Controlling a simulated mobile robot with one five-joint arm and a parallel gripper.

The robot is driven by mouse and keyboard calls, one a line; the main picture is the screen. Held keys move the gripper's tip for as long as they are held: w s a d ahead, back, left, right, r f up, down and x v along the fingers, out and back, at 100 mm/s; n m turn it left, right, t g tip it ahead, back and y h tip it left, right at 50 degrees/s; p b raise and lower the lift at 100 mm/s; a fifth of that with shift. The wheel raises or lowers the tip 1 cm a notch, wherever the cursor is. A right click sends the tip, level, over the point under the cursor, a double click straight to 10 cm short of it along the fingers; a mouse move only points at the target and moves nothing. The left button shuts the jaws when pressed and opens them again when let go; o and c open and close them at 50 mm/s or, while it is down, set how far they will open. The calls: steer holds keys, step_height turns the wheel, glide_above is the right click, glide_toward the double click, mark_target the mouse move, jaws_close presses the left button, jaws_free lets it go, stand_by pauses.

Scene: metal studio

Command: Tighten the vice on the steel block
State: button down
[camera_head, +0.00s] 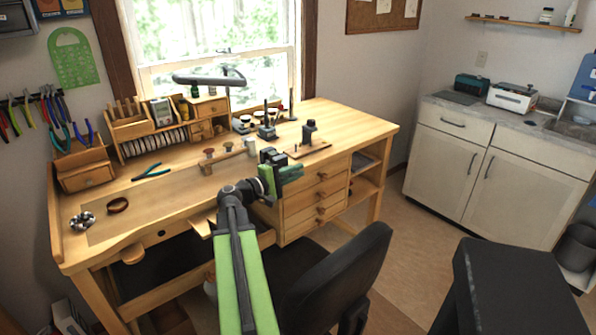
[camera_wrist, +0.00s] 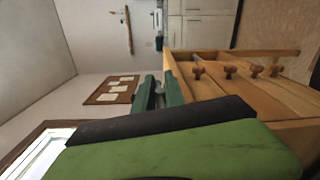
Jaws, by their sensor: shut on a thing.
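The dark green vice (camera_head: 291,173) is at the front edge of the wooden workbench, left of the drawer fronts. Its dark green jaws (camera_wrist: 174,92) also show in the wrist view, just beyond my gripper. My gripper (camera_head: 272,180) is up against the near side of the vice and is shut on it, seemingly at its handle. The handle itself is hidden behind my gripper. In the wrist view, my green and black gripper (camera_wrist: 165,135) fills the lower foreground. I cannot clearly make out the steel block; the space between the jaws is too small to tell.
The workbench (camera_head: 350,125) carries a wooden organiser (camera_head: 152,120), pliers (camera_head: 152,171) and small tools. A black chair (camera_head: 335,275) stands close to my arm, in front of the drawers (camera_head: 318,195). A dark stool (camera_head: 515,290) is at right. Open floor lies between bench and white cabinets (camera_head: 490,160).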

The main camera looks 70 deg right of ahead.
steer(key=shift+f, duration=0.15)
steer(key=c, duration=1.6)
jaws_free()
steer(key=shift+o, duration=0.2)
steer(key=v, duration=1.7)
steer(key=shift+w+a, duration=0.15)
steer(key=shift+a, duration=0.05)
